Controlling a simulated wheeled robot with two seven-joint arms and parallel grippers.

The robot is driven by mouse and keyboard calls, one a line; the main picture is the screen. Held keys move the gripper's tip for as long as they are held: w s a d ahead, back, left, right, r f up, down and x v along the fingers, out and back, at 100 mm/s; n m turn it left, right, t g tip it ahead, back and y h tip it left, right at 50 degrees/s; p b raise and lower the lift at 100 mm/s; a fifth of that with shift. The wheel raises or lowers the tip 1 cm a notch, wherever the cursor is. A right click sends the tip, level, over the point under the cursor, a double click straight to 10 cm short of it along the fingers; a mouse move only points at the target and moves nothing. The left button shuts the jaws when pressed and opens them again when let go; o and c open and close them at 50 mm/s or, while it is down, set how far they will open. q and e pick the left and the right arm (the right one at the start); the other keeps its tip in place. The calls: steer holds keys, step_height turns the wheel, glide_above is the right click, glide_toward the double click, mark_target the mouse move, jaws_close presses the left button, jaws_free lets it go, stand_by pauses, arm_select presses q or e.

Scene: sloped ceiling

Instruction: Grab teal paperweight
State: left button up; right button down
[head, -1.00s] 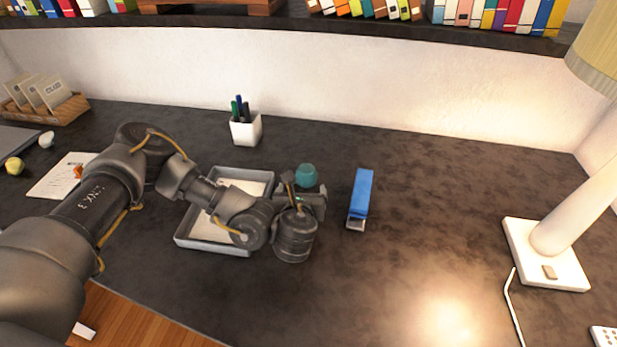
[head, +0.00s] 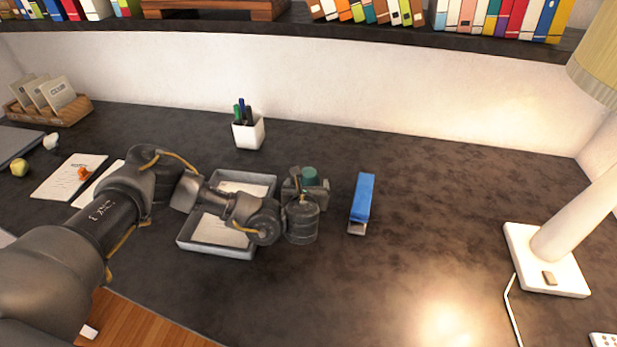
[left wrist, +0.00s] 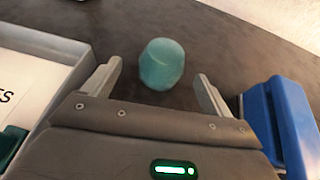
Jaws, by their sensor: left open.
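The teal paperweight (head: 309,175) stands on the dark desk, between the paper tray and the blue stapler. In the head view its lower part is hidden by my left gripper (head: 307,186). In the left wrist view the paperweight (left wrist: 162,64) is a rounded, faceted teal lump just ahead of the fingertips. My left gripper (left wrist: 160,85) is open, with one finger to each side of the paperweight's near edge. I cannot tell that either finger touches it. My right gripper is not in view.
A grey tray with papers (head: 214,250) lies left of the gripper, and a blue stapler (head: 362,198) lies close on its right. A white pen cup (head: 248,134) stands behind. A lamp base (head: 545,260) is far right. The desk between stapler and lamp is clear.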

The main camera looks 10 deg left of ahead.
mark_target(308, 182)
arm_select(q)
steer(key=x, duration=0.3)
steer(key=shift+w+d+f+p, duration=0.1)
steer(key=shift+w+d+p, duration=0.05)
steer(key=shift+p, duration=0.15)
steer(key=shift+w+f, duration=0.1)
steer(key=shift+w, duration=0.1)
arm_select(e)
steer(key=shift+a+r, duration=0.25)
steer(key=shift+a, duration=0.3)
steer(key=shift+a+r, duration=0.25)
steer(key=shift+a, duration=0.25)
arm_select(q)
steer(key=shift+c, duration=0.4)
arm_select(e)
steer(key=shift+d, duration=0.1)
arm_select(q)
steer(key=c, duration=1.3)
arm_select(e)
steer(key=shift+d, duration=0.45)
